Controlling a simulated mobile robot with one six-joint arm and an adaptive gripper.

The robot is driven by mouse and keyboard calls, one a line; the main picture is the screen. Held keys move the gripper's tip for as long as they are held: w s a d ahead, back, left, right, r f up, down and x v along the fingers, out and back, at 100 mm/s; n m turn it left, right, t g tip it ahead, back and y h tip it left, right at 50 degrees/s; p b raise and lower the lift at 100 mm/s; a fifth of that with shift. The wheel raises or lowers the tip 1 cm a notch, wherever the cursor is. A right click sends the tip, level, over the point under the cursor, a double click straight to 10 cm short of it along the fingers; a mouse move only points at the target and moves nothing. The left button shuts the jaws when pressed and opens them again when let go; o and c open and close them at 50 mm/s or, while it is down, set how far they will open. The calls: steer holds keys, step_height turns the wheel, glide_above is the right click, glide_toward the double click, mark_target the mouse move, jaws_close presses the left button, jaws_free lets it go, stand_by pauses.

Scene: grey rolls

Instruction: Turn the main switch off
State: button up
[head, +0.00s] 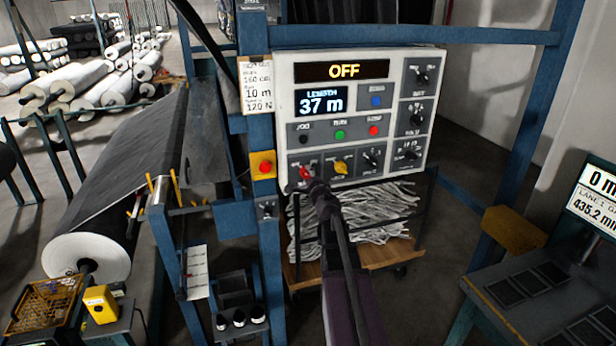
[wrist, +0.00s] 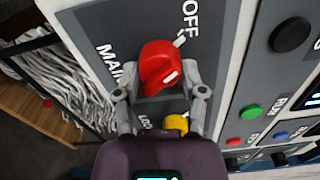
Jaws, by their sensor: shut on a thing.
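The main switch is a red rotary knob (wrist: 157,66) on a dark grey plate marked MAIN and OFF in the wrist view. It also shows at the lower left of the control panel in the head view (head: 305,173). A white tick is printed beside OFF, and a short white mark shows on the knob's lower right. My gripper (wrist: 162,77) is shut on the red knob, one finger on each side. In the head view my gripper (head: 313,182) partly hides the knob. The panel's top display (head: 344,71) reads OFF.
A yellow knob (head: 341,168) sits close beside the red one. Black knobs, push buttons and a display reading 37 m (head: 320,102) share the panel. A red button on a yellow box (head: 263,166) is on the blue post to the left. A cart of grey strips (head: 375,215) stands below.

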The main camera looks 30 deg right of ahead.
steer(key=shift+w+n, duration=0.1)
steer(key=shift+n, duration=0.7)
steer(key=o, duration=1.2)
steer(key=shift+c, duration=0.2)
steer(key=v, duration=1.2)
